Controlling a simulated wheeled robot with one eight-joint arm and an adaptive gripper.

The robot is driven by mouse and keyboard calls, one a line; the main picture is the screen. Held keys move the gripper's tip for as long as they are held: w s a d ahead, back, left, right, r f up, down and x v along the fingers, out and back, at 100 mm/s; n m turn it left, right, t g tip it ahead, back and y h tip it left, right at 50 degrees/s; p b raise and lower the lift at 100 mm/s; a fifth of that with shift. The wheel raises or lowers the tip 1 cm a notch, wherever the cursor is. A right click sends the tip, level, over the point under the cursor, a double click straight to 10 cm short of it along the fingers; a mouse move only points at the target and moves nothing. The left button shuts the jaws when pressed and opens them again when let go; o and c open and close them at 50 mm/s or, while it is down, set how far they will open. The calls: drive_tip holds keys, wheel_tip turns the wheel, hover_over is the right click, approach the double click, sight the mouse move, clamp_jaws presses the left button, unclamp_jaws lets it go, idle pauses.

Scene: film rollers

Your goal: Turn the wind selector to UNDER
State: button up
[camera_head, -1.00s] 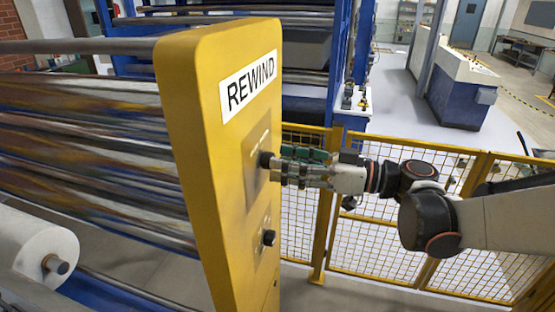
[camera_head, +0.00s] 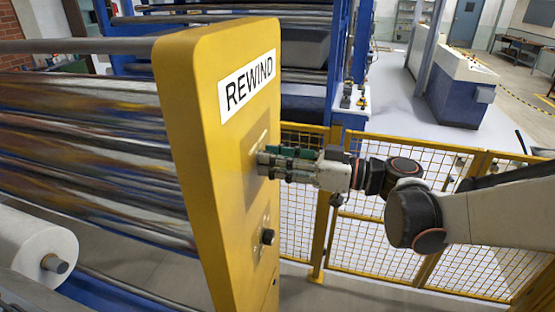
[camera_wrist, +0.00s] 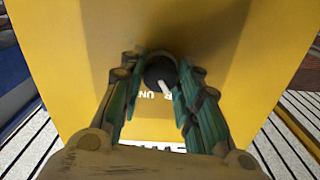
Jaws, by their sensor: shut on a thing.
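The wind selector is a dark round knob (camera_wrist: 158,70) with a white pointer, on the yellow panel. In the wrist view it sits between the tips of my fingers. Its pointer slants down and slightly right, and the partly hidden letters "R" and "UN" show below it. My gripper (camera_head: 262,163) reaches in from the right at the upper plate of the yellow REWIND cabinet (camera_head: 195,150), its fingers shut on the knob. In the head view the fingers hide this knob.
A second dark knob (camera_head: 267,237) sits lower on the same panel. A yellow mesh fence (camera_head: 385,235) stands behind my arm. A white film roll (camera_head: 35,245) and shiny rollers lie left of the cabinet.

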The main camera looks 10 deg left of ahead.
drive_tip(key=shift+m, duration=0.3)
drive_tip(key=m+b, duration=0.3)
drive_tip(key=m, duration=0.8)
drive_tip(key=shift+b, duration=0.35)
drive_tip(key=shift+m, duration=0.3)
drive_tip(key=o, duration=1.1)
drive_tip(key=shift+c, duration=0.2)
drive_tip(key=shift+d, duration=0.1)
drive_tip(key=d, duration=1.1)
drive_tip(key=shift+s+d, duration=0.4)
drive_tip(key=shift+s, duration=0.05)
